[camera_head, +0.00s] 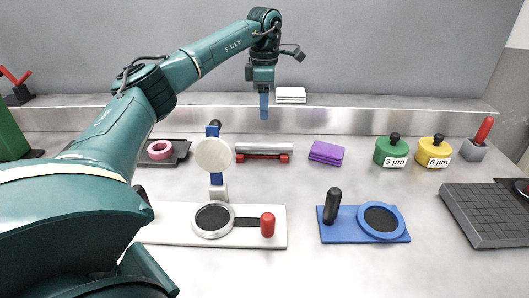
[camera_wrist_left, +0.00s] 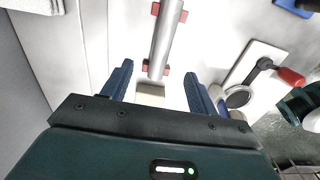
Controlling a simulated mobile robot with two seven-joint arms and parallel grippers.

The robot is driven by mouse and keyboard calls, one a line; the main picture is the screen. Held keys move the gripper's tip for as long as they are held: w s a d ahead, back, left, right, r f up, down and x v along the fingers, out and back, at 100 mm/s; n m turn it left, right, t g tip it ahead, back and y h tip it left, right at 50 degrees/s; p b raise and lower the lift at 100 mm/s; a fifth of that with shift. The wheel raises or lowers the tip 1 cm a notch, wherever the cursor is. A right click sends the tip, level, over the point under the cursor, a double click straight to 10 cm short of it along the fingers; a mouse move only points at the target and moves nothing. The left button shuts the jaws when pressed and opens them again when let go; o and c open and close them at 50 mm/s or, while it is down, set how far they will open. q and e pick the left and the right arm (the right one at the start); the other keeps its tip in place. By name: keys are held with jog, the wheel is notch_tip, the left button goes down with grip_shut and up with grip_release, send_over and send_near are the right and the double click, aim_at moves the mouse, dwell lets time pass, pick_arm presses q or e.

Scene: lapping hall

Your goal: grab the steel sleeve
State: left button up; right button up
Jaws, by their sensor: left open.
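The steel sleeve (camera_head: 263,148) is a shiny grey tube lying on its side on a low red cradle (camera_head: 268,158), behind the middle of the bench. It also shows in the left wrist view (camera_wrist_left: 165,38), its near end just ahead of the gap between my fingers. My left gripper (camera_head: 264,116) hangs with its blue fingers pointing down, above and behind the sleeve in the head view. In the left wrist view its two fingers (camera_wrist_left: 160,82) are apart with nothing held between them. My right gripper is not in view.
A round cream disc on a blue stand (camera_head: 213,155) rises left of the sleeve. Purple pads (camera_head: 326,152) lie to its right, then green (camera_head: 391,153) and yellow (camera_head: 433,153) pots. In front are a white plate (camera_head: 170,230) and a blue plate (camera_head: 337,230). A ledge runs behind.

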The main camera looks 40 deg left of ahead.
aim_at(264, 142)
pick_arm(q)
notch_tip(264, 142, down, 7)
jog(key=shift+s+d+f, duration=0.1)
jog(key=shift+s+f, duration=0.05)
jog(key=shift+f, duration=0.05)
notch_tip(264, 142, down, 4)
jog(key=shift+s+f+b, duration=0.15)
jog(key=shift+b, duration=0.3)
jog(key=shift+f, duration=0.5)
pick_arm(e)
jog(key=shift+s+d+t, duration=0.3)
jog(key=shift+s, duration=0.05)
pick_arm(q)
jog(key=shift+c, duration=0.6)
jog(key=c, duration=1)
jog(key=shift+c, duration=0.5)
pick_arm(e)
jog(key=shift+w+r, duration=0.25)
